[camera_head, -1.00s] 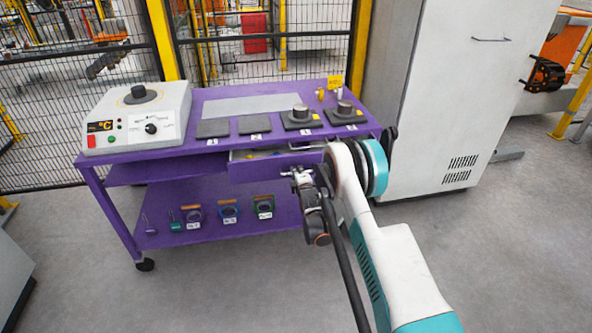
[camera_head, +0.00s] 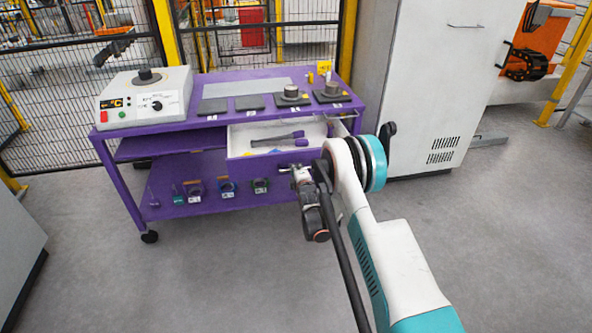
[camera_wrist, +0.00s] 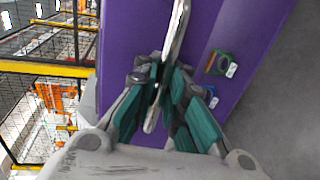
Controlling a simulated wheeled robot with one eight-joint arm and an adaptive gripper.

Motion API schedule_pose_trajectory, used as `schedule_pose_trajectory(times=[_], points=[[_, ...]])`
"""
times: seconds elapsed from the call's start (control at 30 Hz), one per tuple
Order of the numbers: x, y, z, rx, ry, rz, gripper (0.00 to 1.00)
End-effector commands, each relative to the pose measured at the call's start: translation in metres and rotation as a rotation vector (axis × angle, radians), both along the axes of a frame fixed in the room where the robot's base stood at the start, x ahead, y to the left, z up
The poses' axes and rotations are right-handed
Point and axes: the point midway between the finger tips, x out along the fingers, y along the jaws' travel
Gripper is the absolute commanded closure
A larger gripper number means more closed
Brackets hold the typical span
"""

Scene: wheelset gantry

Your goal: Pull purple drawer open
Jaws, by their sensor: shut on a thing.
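The purple drawer (camera_head: 262,168) stands open toward me under the top of the purple cart, its white inside (camera_head: 238,140) in view. A dark tool (camera_head: 276,140) with purple ends lies inside it. My gripper (camera_head: 298,172) is at the drawer's front, and much of it shows as a small dark shape there. In the wrist view my gripper (camera_wrist: 158,75) has its green-padded fingers shut on the silver drawer handle (camera_wrist: 178,28). The handle runs lengthwise between the fingers. My arm hides the right end of the drawer front.
The cart (camera_head: 124,190) carries a heater unit (camera_head: 145,98), dark pads and two metal pieces on top. Its lower shelf holds several coloured rings (camera_head: 227,188). A grey cabinet (camera_head: 425,85) stands to the right. The floor in front is clear.

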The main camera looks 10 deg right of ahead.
Motion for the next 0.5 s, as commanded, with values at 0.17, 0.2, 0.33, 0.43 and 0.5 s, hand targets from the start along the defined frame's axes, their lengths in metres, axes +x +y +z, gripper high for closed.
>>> schedule_pose_trajectory(times=[0.17,0.2,0.33,0.43,0.5], points=[[0.0001,0.0003,0.0008,0.000,-0.001,0.000,1.00],[0.0001,0.0003,0.0008,0.000,-0.001,0.000,1.00],[0.0001,0.0003,0.0008,0.000,-0.001,0.000,1.00],[0.0001,0.0004,0.0008,0.000,-0.001,0.000,0.74],[0.0001,0.0003,0.0007,0.000,-0.001,0.000,0.69]])
